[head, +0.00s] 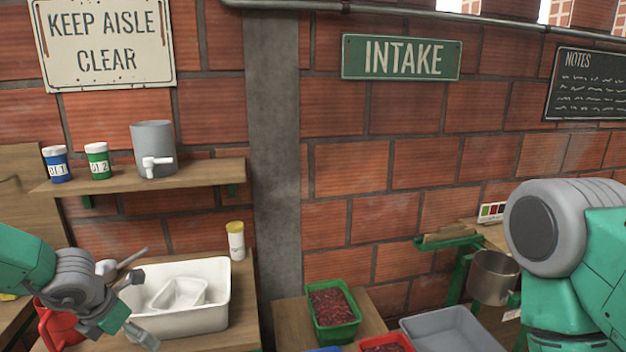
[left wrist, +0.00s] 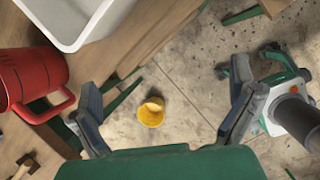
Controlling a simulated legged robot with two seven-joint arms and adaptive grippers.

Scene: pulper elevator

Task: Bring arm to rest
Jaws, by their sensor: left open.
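My left gripper (head: 143,307) comes in from the left in the head view, with its fingers apart and nothing between them. It is in front of the white basin (head: 215,317). In the left wrist view its two fingers (left wrist: 165,110) stand wide apart above the floor. A large green and grey part of my right arm (head: 565,250) fills the right of the head view. My right gripper is out of view.
A red jug (left wrist: 38,75) stands close to my left gripper, beside the basin. A yellow cup-like object (left wrist: 151,113) shows below, between the fingers. A green crate of red cherries (head: 334,311) and a grey tray (head: 455,333) lie to the right. A shelf (head: 205,174) hangs above.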

